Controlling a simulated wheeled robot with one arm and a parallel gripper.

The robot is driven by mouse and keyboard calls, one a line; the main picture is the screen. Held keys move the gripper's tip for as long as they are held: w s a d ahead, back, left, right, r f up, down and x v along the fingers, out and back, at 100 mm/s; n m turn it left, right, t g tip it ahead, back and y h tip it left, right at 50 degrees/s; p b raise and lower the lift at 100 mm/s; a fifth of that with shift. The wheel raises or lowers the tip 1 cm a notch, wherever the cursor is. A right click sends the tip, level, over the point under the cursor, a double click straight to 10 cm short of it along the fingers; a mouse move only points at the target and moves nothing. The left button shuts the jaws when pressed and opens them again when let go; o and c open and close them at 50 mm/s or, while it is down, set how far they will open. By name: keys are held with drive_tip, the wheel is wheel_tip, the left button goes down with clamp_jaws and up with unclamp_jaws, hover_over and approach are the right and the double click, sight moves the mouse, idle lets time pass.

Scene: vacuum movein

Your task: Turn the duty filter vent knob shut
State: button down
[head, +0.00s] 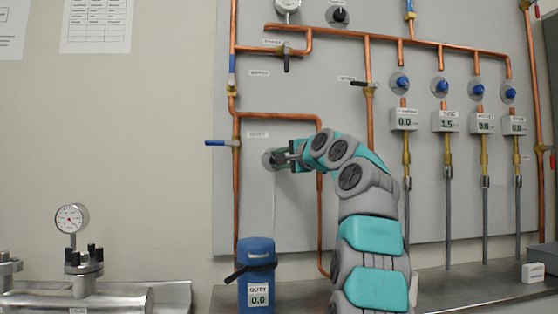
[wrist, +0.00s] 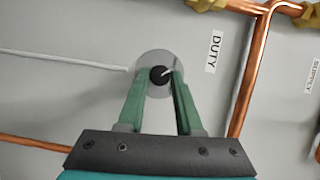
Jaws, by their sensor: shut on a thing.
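The duty vent knob (wrist: 159,75) is small and black with a light pointer mark, set on a round grey plate (wrist: 152,58) beside the DUTY label (wrist: 215,52) in the wrist view. My gripper (wrist: 160,77) has its two green fingers on either side of the knob and is shut on it. In the head view my gripper (head: 279,159) reaches left to the panel, and its fingers hide most of the knob. The blue duty filter canister (head: 257,272), with a display reading 0.0, stands below on the bench.
Copper pipes (head: 236,190) run up the panel near the knob. A blue-handled valve (head: 222,143) sticks out to the left of my gripper. Black-handled valves (head: 287,60) sit above. A flanged vessel with a gauge (head: 71,218) stands at left. The wall between is bare.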

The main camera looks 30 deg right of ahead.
drive_tip(key=c, duration=0.6)
unclamp_jaws()
drive_tip(key=shift+s+d+b, duration=0.25)
drive_tip(key=shift+s+b, duration=0.45)
drive_tip(key=shift+s, duration=1.25)
drive_tip(key=shift+s+d+b, duration=0.2)
drive_tip(key=shift+s+b, duration=0.45)
drive_tip(key=shift+s, duration=1.25)
